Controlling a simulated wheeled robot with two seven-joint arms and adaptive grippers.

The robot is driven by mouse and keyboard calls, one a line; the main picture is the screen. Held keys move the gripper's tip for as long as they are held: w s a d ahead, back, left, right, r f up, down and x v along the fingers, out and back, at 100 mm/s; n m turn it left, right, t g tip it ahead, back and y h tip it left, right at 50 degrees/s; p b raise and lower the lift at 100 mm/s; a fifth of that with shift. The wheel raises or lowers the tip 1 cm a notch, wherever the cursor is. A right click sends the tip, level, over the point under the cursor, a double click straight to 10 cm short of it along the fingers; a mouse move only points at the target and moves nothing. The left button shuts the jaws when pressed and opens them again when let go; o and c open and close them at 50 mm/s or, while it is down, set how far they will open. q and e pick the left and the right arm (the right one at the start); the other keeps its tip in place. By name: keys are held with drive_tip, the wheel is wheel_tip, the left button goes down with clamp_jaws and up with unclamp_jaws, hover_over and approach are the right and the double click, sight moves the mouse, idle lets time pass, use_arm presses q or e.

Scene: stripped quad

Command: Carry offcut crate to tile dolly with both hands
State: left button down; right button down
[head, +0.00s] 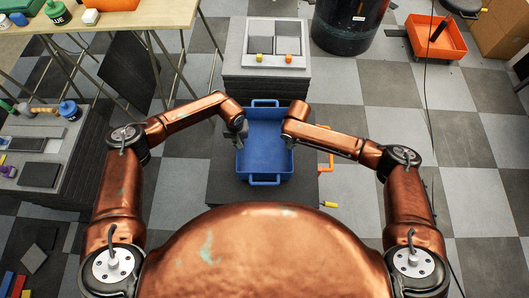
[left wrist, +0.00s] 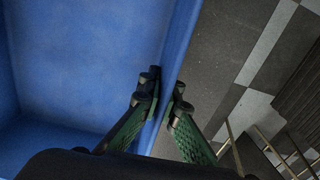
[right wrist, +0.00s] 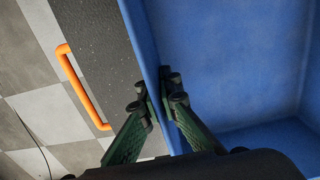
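The offcut crate (head: 265,130) is a blue, open-topped, empty box with a handle at its near and far ends. It lies in front of me, over a dark speckled slab (head: 222,185) with an orange handle (head: 325,160); I cannot tell whether it rests on it. My left gripper (left wrist: 164,85) is closed around the crate's left wall, one finger inside, one outside. My right gripper (right wrist: 156,85) holds the right wall the same way. The head view half hides both fingertips. I cannot tell for certain which thing is the tile dolly; the dark slab may be it.
Behind the crate stands a grey tile stack (head: 232,62) with a framed panel (head: 275,45). A black drum (head: 345,28) and an orange tray (head: 455,45) are farther back right. A dark tile stack (head: 80,165) with tools and a wooden table (head: 150,15) stand left. Floor at right is mostly clear.

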use_arm(q)
drive_tip(key=c, duration=2.6)
unclamp_jaws()
drive_tip(key=shift+f, duration=0.65)
drive_tip(key=shift+c, duration=0.2)
use_arm(e)
drive_tip(key=c, duration=2.6)
unclamp_jaws()
drive_tip(key=shift+f, duration=0.7)
drive_tip(key=shift+c, duration=0.2)
use_arm(q)
drive_tip(key=o, duration=0.5)
use_arm(e)
drive_tip(key=o, duration=0.5)
use_arm(q)
drive_tip(key=shift+r, duration=0.1)
wheel_tip(320, 180, up, 11)
drive_tip(key=shift+s+r, duration=0.15)
drive_tip(key=shift+r, duration=0.25)
use_arm(e)
drive_tip(key=shift+r, duration=0.15)
drive_tip(key=r, duration=1.1)
drive_tip(key=shift+s+r, duration=0.2)
drive_tip(key=shift+r, duration=0.2)
